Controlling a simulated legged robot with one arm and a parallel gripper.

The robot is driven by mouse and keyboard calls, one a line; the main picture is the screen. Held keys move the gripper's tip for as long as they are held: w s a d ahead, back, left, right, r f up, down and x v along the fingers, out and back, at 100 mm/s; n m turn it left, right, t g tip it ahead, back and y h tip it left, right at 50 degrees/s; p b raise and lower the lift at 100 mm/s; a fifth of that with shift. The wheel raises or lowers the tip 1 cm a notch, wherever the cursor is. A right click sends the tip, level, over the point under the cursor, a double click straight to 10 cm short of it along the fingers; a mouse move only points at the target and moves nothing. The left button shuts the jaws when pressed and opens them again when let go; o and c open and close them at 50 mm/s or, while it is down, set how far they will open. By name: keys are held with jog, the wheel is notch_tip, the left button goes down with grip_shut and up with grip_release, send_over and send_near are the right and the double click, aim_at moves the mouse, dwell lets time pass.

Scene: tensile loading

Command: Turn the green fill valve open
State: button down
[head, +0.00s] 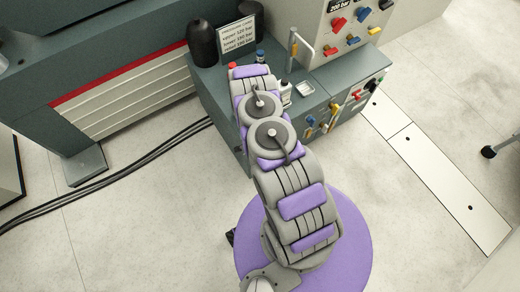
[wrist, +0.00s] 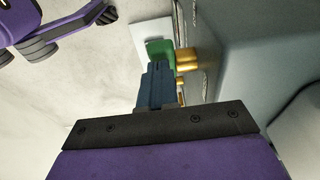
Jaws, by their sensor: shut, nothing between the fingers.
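The green valve handle (wrist: 160,50) shows in the wrist view, just past my fingertips, beside a brass fitting (wrist: 187,56) on the grey bench front. My gripper (wrist: 156,70) has its dark blue fingers shut together with nothing held. Its tips overlap the near side of the green handle in the picture; I cannot tell whether they touch it. In the head view my arm reaches over the floor to the bench and hides my gripper. I cannot clearly make out the green handle there.
Black cables (head: 110,172) lie on the floor at left. Floor to the right is mostly clear.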

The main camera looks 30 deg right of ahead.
jog(key=shift+a+h, duration=0.2)
jog(key=shift+h, duration=0.1)
jog(key=shift+a, duration=0.1)
jog(key=shift+a+f, duration=0.1)
jog(key=shift+a, duration=0.05)
jog(key=shift+a+f, duration=0.1)
jog(key=shift+a, duration=0.1)
jog(key=shift+a+f+h, duration=0.15)
jog(key=shift+f+h, duration=0.05)
jog(key=shift+h, duration=0.6)
jog(key=shift+a+f+b, duration=0.1)
jog(key=shift+a+b, duration=0.2)
jog(key=shift+b, duration=0.1)
